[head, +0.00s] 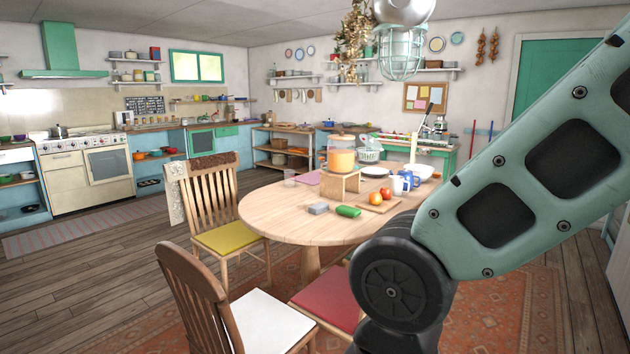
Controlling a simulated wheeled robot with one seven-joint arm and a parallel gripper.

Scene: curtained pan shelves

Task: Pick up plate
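A round, flat, plate-like thing (375,171) lies on the wooden table (270,215), toward its far side. It is small in the view, so I cannot be sure that it is a plate. Blue and white cups (397,185) stand just in front of it, to the right. My arm crosses the right side of the view, in front of the table's right part. My gripper is out of the picture.
On the table are an orange-filled dispenser (342,154) on a wooden stand, a board with red and orange fruit (380,203), a green item (348,211) and a white bowl (418,171). Chairs (218,205) crowd the table's left and front. Floor is open at left.

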